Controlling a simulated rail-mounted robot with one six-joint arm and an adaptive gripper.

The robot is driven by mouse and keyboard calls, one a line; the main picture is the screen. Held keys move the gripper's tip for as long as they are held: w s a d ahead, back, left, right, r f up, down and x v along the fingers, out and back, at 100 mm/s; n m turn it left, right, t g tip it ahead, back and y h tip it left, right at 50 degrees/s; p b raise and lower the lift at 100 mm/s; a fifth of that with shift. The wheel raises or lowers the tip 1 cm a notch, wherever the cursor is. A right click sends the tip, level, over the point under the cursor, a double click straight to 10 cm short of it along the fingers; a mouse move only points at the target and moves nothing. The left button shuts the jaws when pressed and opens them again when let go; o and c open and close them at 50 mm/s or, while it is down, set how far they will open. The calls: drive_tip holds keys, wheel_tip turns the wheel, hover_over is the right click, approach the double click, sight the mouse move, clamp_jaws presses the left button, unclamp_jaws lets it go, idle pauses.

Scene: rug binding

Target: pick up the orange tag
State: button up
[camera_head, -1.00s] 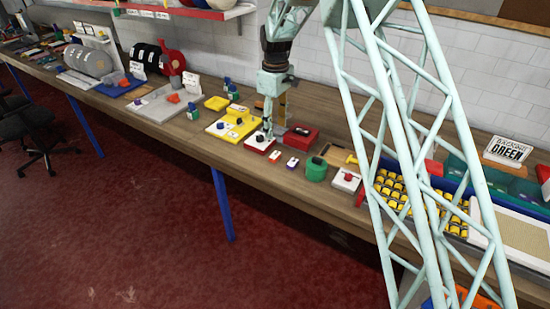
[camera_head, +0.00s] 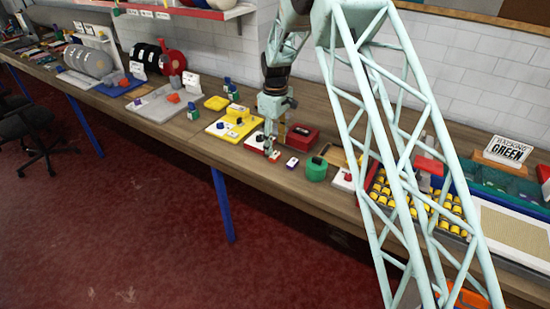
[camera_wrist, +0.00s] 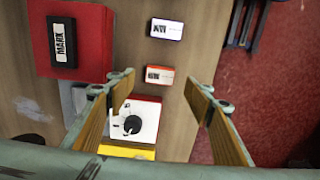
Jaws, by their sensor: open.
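The orange tag (camera_wrist: 159,75) is a small block with a white lettered top and orange-red sides. It lies on the wooden bench. In the wrist view it shows between and just beyond the tips of my gripper (camera_wrist: 161,84). My gripper is open with nothing held, and its two fingers are spread wide. In the head view the orange tag (camera_head: 275,157) lies just below my gripper (camera_head: 273,146) in the picture. I cannot tell how high the tips are above it.
A purple-edged tag (camera_wrist: 166,29) lies just past the orange one. A red block with a black-knobbed white top (camera_wrist: 143,122) sits close by. A red box with a black label (camera_wrist: 88,40) stands at left. A green round container (camera_head: 316,170) is to the right.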

sight(275, 155)
drive_tip(key=shift+f, duration=0.2)
drive_tip(key=shift+a+f, duration=0.1)
drive_tip(key=shift+f, duration=2.35)
drive_tip(key=c, duration=0.8)
